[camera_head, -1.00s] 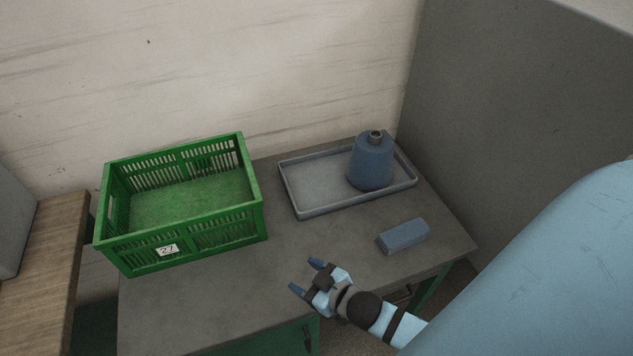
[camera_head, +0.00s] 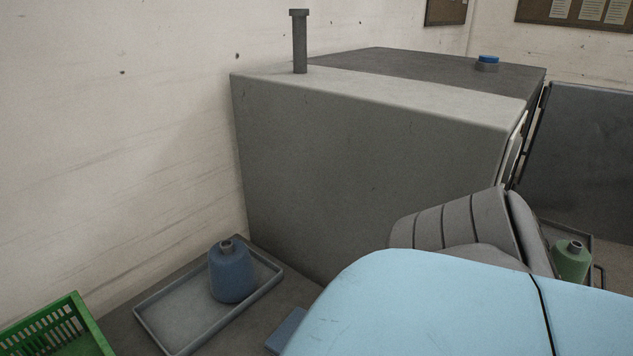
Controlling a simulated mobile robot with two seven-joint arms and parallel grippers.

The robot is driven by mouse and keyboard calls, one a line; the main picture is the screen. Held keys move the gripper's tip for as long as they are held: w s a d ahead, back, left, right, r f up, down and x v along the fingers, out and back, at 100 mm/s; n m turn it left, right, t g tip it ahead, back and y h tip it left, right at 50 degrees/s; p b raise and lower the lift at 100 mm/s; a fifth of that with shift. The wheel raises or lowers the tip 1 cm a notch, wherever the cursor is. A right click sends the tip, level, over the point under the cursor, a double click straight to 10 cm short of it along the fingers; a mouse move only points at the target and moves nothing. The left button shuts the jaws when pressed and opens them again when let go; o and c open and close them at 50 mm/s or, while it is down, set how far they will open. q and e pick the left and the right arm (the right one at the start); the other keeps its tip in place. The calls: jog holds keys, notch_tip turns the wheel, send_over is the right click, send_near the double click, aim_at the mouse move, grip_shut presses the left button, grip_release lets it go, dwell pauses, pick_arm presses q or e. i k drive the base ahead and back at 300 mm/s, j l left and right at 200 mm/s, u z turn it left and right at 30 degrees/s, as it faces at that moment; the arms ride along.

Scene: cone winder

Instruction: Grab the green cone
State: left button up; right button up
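A green cone (camera_head: 571,261) with a grey top stands at the far right, behind my light blue arm. Its lower part is hidden by the arm. It seems to be on or beside a dark tray or frame there, but I cannot tell which. Neither of my grippers shows now.
A blue cone (camera_head: 231,272) stands on a grey tray (camera_head: 152,324) at the lower left. A green crate (camera_head: 84,322) is at the left corner, and a blue block (camera_head: 286,331) lies near my arm. A large grey machine housing (camera_head: 370,165) fills the middle.

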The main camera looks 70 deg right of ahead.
aim_at(572, 261)
jog(key=z, duration=3.75)
jog(key=u, duration=0.65)
jog(key=i+l+u, duration=0.1)
jog(key=l+u, duration=0.4)
jog(key=u, duration=0.25)
jog(key=i+l+u, duration=0.1)
jog(key=l+u, duration=0.5)
jog(key=l, duration=0.25)
jog(key=k+l+u, duration=0.1)
jog(key=l+u, duration=0.15)
jog(key=l, duration=0.55)
jog(key=k+l+u, duration=0.1)
jog(key=l, duration=0.25)
jog(key=k+l, duration=0.1)
jog(key=l, duration=0.25)
jog(key=u, duration=0.05)
